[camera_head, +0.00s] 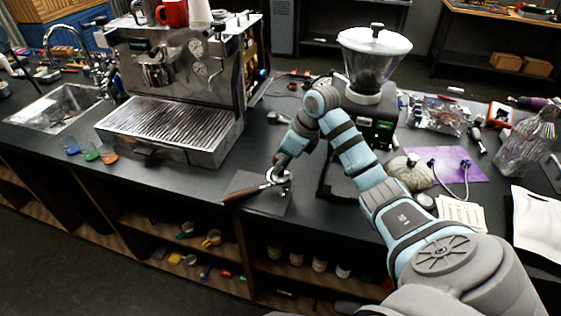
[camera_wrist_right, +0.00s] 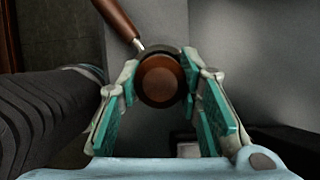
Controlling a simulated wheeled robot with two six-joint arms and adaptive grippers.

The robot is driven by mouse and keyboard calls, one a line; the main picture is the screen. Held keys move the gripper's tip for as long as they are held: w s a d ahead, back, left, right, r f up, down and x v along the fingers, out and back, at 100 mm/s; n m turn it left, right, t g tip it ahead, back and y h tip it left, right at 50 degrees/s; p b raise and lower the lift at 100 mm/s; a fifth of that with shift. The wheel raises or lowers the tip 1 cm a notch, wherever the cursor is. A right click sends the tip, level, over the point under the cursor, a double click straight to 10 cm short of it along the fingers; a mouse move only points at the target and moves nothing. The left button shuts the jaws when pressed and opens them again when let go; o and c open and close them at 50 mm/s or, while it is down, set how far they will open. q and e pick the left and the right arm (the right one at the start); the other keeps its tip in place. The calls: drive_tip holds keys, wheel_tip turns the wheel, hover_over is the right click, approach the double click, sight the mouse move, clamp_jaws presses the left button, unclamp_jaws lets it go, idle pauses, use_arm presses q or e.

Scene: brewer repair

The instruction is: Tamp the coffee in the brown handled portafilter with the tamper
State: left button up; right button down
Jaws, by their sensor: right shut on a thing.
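The brown handled portafilter (camera_head: 243,194) lies on a dark square mat (camera_head: 274,207) at the front edge of the counter, its handle pointing left. In the right wrist view its brown handle (camera_wrist_right: 117,18) runs to the upper left. My right gripper (camera_head: 283,165) is directly over the portafilter's basket and points down. In the right wrist view the gripper (camera_wrist_right: 160,75) is shut on the tamper (camera_wrist_right: 160,80), whose round brown top sits between the green finger pads. The tamper is over or in the basket; its base and the coffee are hidden. My left gripper is out of view.
A steel espresso machine (camera_head: 175,127) stands to the left, with a sink (camera_head: 58,112) beyond it. A grinder (camera_head: 370,65) stands behind my right arm. Tools and a glass pitcher (camera_head: 522,145) crowd the right side.

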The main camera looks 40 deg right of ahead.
drive_tip(key=shift+f+b, duration=0.3)
drive_tip(key=shift+f, duration=0.1)
drive_tip(key=shift+s+f, duration=0.1)
drive_tip(key=shift+f, duration=0.05)
idle(0.8)
drive_tip(key=shift+a, duration=0.1)
wheel_tip(320, 180, up, 3)
drive_tip(key=shift+p, duration=1.2)
wheel_tip(320, 180, up, 5)
drive_tip(key=p, duration=0.4)
